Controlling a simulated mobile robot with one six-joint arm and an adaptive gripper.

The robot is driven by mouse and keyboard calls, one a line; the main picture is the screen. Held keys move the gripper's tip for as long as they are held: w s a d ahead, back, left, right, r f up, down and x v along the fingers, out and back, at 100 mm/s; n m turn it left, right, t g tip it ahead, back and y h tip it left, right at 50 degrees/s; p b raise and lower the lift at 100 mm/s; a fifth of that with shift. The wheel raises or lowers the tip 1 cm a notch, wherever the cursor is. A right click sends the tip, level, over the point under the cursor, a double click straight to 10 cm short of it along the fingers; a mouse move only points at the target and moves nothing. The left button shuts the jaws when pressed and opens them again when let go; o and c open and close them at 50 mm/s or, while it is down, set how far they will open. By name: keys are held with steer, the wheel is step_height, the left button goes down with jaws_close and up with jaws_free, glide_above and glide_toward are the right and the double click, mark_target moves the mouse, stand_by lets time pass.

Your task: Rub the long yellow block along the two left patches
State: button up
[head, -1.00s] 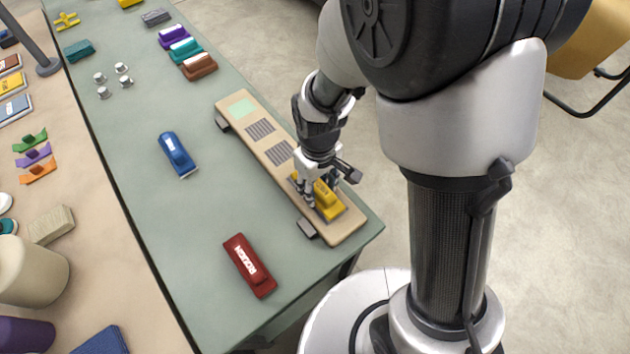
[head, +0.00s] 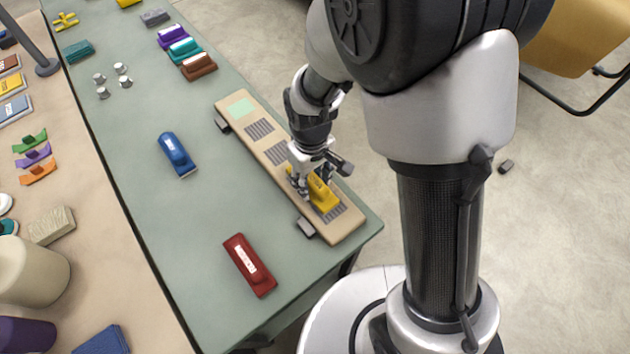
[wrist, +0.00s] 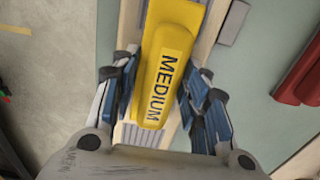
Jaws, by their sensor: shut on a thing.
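The long yellow block (head: 324,196), marked MEDIUM in the wrist view (wrist: 166,70), is held lengthwise along the tan board (head: 352,222). My gripper (head: 312,186) is shut on it, with fingers on both long sides in the wrist view (wrist: 160,85). The block appears to lie on the board; any small gap cannot be seen. A striped grey patch (head: 337,212) shows at the block's near end. Two more striped patches (head: 260,129) (head: 278,153) and a pale green patch (head: 240,108) lie uncovered farther up the board. The board under the block and gripper is hidden.
A red block (head: 249,265) and a blue block (head: 178,154) lie on the green table, left of the board. Purple, teal and brown blocks (head: 198,67) and several small silver knobs (head: 113,78) are farther back. Table between is clear.

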mark_target(320, 187)
steer(key=shift+s+d, duration=0.45)
steer(key=shift+s, duration=0.25)
steer(key=shift+s+d, duration=0.4)
steer(key=shift+s, duration=0.25)
steer(key=shift+w+a, duration=0.15)
steer(key=shift+w, duration=0.1)
steer(key=shift+w+a, duration=0.7)
steer(key=shift+w, duration=0.35)
steer(key=shift+s+d+f, duration=0.1)
steer(key=shift+s+d, duration=0.35)
steer(key=shift+s, duration=0.25)
steer(key=shift+s+d+f, duration=0.1)
steer(key=shift+s+d, duration=0.3)
steer(key=shift+s, duration=0.25)
steer(key=shift+w+a+r, duration=0.1)
steer(key=shift+w+a, duration=0.35)
steer(key=shift+w, duration=0.25)
steer(key=shift+w+a+r, duration=0.1)
steer(key=shift+w+a, duration=0.35)
steer(key=shift+w, duration=0.25)
steer(key=shift+s+d+f, duration=0.1)
steer(key=shift+s+d, duration=0.35)
steer(key=shift+s, duration=0.25)
steer(key=shift+s+d+f, duration=0.1)
steer(key=shift+s+d, duration=0.35)
steer(key=shift+s, duration=0.2)
steer(key=shift+w+a, duration=0.4)
steer(key=shift+w, duration=0.25)
steer(key=shift+r, duration=0.1)
